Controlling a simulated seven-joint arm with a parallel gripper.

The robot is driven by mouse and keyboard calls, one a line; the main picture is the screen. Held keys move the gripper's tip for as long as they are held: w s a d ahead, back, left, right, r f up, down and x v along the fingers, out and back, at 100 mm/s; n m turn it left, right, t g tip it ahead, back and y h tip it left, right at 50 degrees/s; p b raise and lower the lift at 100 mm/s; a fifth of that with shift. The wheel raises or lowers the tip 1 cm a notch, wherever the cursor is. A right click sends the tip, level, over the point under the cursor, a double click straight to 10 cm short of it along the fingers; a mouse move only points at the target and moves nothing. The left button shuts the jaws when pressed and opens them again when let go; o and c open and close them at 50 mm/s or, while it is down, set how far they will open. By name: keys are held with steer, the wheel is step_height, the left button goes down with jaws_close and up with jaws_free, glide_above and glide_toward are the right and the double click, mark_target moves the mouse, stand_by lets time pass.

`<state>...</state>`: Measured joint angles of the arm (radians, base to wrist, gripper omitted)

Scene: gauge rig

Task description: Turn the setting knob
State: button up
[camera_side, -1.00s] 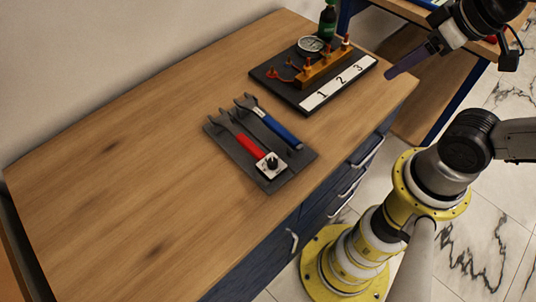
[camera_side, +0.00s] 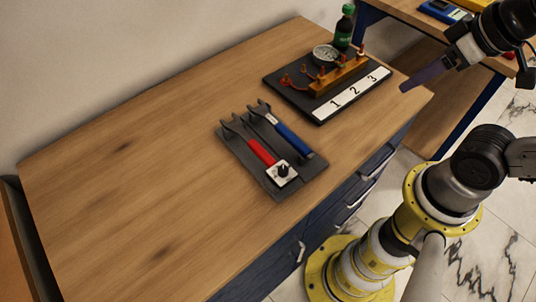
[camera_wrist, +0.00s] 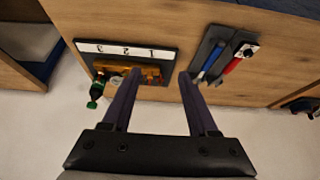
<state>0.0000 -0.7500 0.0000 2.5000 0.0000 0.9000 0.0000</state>
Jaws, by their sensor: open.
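The setting knob (camera_side: 283,171) is a small black knob on a white square plate. It sits at the front end of a dark tool board (camera_side: 305,184) on the wooden bench. The knob also shows in the wrist view (camera_wrist: 249,50), at upper right. My gripper (camera_side: 403,88) is at the right of the side view, near the bench's right edge and well away from the knob. In the wrist view its two dark fingers (camera_wrist: 160,74) are spread apart with nothing held between them.
A red-handled wrench (camera_side: 261,152) and a blue-handled wrench (camera_side: 293,138) lie on the tool board. Behind is a board labelled 1, 2, 3 (camera_side: 318,115) with a brass manifold (camera_side: 338,76) and a gauge (camera_side: 325,53). A green bottle (camera_side: 344,28) stands behind it. The bench's left is clear.

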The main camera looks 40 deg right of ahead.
steer(key=shift+c, duration=0.2)
stand_by(0.3)
steer(key=w+a+r+m+g, duration=0.1)
steer(key=w+a+r+m, duration=0.1)
steer(key=w+r+m, duration=0.35)
steer(key=m+g, duration=0.1)
steer(key=g, duration=0.4)
glide_above(283, 169)
step_height(283, 169, down, 7)
step_height(283, 169, down, 14)
steer(key=shift+r, duration=0.15)
steer(key=shift+c, duration=0.2)
jaws_close()
